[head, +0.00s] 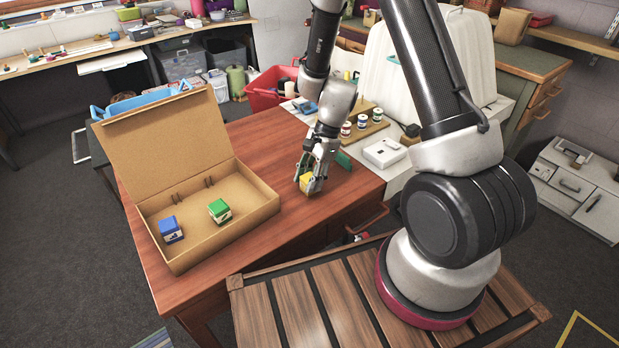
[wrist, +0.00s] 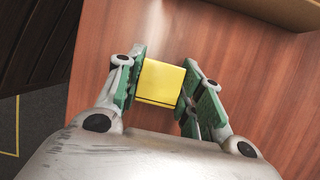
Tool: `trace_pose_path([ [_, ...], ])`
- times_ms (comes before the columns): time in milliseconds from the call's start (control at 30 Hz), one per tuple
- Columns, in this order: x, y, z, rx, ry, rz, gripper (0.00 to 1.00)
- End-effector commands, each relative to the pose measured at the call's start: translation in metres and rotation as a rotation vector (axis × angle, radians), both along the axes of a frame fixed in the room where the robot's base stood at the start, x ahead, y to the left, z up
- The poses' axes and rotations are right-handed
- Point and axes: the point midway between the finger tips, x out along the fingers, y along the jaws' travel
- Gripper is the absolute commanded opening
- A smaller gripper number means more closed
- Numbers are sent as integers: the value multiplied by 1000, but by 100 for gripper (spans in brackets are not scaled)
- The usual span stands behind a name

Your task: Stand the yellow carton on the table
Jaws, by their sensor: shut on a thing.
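The yellow carton (wrist: 161,82) is between the green-padded fingers of my gripper (wrist: 162,86) in the wrist view, which are shut on it. In the head view my gripper (head: 310,180) is low over the reddish wooden table (head: 262,142), right of the cardboard box. The carton (head: 306,183) shows there as a small yellow patch, mostly hidden by the fingers. I cannot tell whether its underside touches the table.
An open cardboard box (head: 255,212) with its lid up stands on the table's left, holding a blue carton (head: 171,229) and a green carton (head: 219,211). Thread spools (head: 362,121) on a wooden rack and a white case (head: 384,152) stand behind right. Bare tabletop lies around my gripper.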

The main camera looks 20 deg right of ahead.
Motion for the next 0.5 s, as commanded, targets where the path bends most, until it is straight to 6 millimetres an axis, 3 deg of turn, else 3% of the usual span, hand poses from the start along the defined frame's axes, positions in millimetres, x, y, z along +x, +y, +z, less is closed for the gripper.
trace_pose_path([
  [33,0,0,-1,0,0,-1,40],
  [133,0,0,0,0,0,0,58],
  [500,0,0,3,0,-1,0,58],
])
